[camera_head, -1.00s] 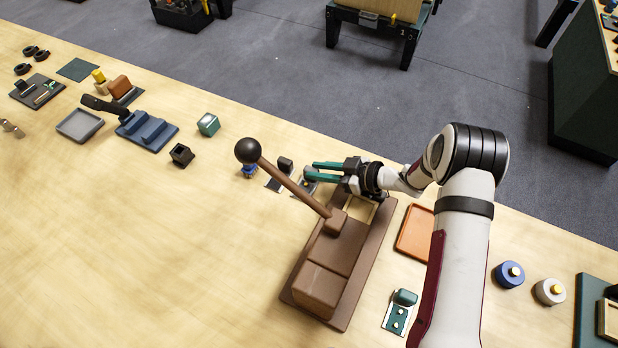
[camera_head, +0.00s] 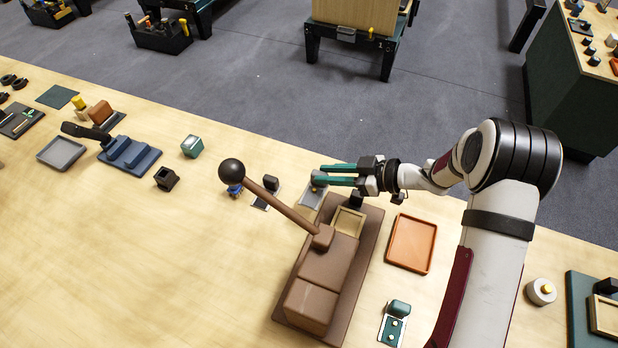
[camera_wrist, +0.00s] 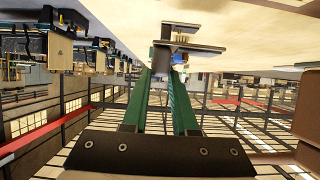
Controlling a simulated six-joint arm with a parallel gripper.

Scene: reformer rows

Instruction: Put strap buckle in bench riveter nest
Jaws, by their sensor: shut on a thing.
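My gripper (camera_head: 318,174) has green fingers, pointing left in the head view. It is shut on a small grey piece, taken to be the strap buckle (camera_head: 317,182), at the fingertips. The fingers largely hide the piece. In the wrist view, my gripper (camera_wrist: 162,68) has its tips close together, with a small dark part between them. The bench riveter (camera_head: 322,265) is brown, with a long lever ending in a black ball. Its nest looks to be the pale wooden-framed recess (camera_head: 348,222) at its far end. The buckle is above and left of this recess in the picture, apart from it.
A grey plate (camera_head: 308,203) lies on the table below the fingertips. The riveter's lever (camera_head: 283,208) slants up close to their left. An orange tray (camera_head: 411,243) stands right of the riveter. A green-topped part (camera_head: 397,318) lies at front. The table's left front is clear.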

